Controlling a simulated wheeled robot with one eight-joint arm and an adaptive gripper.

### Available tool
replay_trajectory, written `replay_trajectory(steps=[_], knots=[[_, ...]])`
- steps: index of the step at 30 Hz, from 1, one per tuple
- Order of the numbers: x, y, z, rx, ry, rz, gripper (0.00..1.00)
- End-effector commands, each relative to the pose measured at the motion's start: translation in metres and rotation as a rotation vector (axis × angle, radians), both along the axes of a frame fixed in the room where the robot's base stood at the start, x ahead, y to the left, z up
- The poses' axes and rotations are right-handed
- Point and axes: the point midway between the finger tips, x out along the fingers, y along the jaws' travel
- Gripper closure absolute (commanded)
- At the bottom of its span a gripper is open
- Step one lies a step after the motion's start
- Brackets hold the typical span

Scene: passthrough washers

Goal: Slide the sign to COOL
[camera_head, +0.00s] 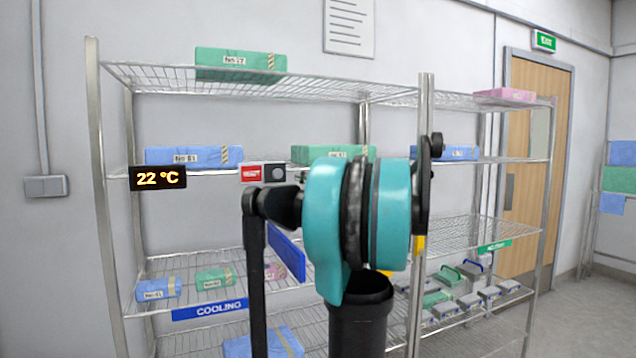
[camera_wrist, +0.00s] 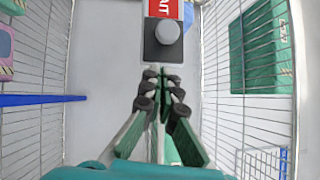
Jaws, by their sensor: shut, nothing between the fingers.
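The sliding sign (camera_head: 263,172) is on the shelf's front edge, left of my arm in the head view. Its red part with white lettering is exposed at the left, and a dark square slider (camera_head: 275,172) with a round grey knob covers the right. The lettering is too small to read surely. In the wrist view the red part (camera_wrist: 161,8) is at the top, with the grey knob (camera_wrist: 167,31) below it. My gripper (camera_wrist: 163,74) is shut and empty, its fingertips just below the slider in that picture. Contact cannot be told. My arm hides the gripper in the head view.
A black display (camera_head: 158,178) reads 22 °C, left of the sign. Wire shelves hold blue and green packs (camera_head: 194,155). A blue COOLING label (camera_head: 209,309) is on a lower shelf. A metal post (camera_head: 425,110) stands close right of my arm.

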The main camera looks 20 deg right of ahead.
Motion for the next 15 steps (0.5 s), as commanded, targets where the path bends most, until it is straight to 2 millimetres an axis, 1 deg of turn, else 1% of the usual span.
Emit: replay_trajectory(steps=[1, 6, 9, 15], knots=[[0.000, 0.010, 0.001, 0.000, -0.001, 0.004, 1.00], [0.002, 0.027, 0.004, 0.000, 0.000, 0.003, 1.00], [0.003, 0.031, 0.004, 0.000, 0.000, 0.001, 1.00], [0.003, 0.032, 0.005, 0.000, 0.000, 0.000, 1.00]])
